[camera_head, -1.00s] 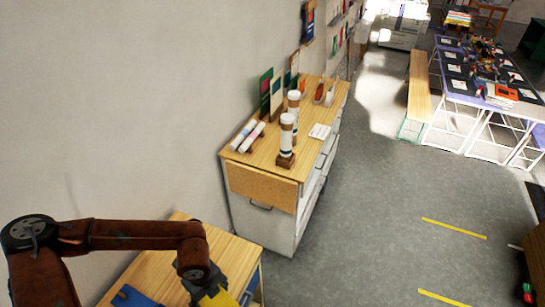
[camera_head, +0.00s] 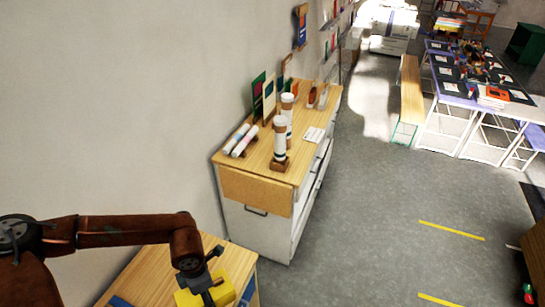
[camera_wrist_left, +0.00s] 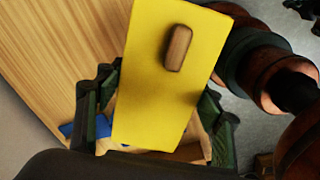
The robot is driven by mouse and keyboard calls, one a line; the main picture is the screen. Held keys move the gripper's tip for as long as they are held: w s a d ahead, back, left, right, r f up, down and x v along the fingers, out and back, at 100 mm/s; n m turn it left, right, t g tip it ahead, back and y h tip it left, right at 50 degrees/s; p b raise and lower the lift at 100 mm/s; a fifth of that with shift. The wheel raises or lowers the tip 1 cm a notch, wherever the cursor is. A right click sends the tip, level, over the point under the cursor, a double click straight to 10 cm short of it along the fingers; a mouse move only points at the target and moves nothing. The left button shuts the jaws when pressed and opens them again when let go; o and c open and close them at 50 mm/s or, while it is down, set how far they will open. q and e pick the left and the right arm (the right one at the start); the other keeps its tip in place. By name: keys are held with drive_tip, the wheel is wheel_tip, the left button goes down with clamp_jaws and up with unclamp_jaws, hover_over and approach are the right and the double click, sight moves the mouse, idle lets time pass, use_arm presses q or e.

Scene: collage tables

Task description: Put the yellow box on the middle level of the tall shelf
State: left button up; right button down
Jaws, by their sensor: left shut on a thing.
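The yellow box (camera_head: 215,288) is at the bottom of the head view, over the near wooden table, with my left gripper (camera_head: 207,284) on it. In the left wrist view the yellow box (camera_wrist_left: 172,85) fills the middle, with a brown oblong piece on its face. The dark green fingers of my left gripper (camera_wrist_left: 160,115) stand on both sides of the box and are shut on it. The box appears to be held above the tabletop; the exact gap cannot be told. My right gripper is out of view. I cannot make out the tall shelf.
The near wooden table (camera_head: 150,272) has a blue item on it. A white drawer cabinet (camera_head: 258,230) with a wooden top stands beyond, holding rolls, bottles and upright cards. A bench (camera_head: 411,90) and work tables stand at the back right. The grey floor (camera_head: 360,220) is clear in the middle.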

use_arm(q)
drive_tip(key=m, duration=0.2)
drive_tip(key=w+m+b, duration=0.1)
drive_tip(key=m, duration=0.2)
drive_tip(key=shift+w+f+m, duration=0.1)
drive_tip(key=shift+w+m, duration=0.05)
drive_tip(key=shift+m, duration=0.15)
drive_tip(key=m, duration=0.3)
drive_tip(key=w+m+b, duration=0.1)
drive_tip(key=m, duration=0.3)
drive_tip(key=shift+w+a, duration=0.15)
drive_tip(key=shift+w, duration=0.05)
drive_tip(key=m, duration=0.2)
drive_tip(key=w+m+b, duration=0.1)
drive_tip(key=m, duration=0.4)
drive_tip(key=shift+w+b, duration=0.25)
drive_tip(key=shift+b, duration=0.05)
drive_tip(key=m, duration=0.4)
drive_tip(key=shift+w+m+b, duration=0.35)
drive_tip(key=shift+w+m, duration=0.05)
drive_tip(key=shift+w, duration=0.1)
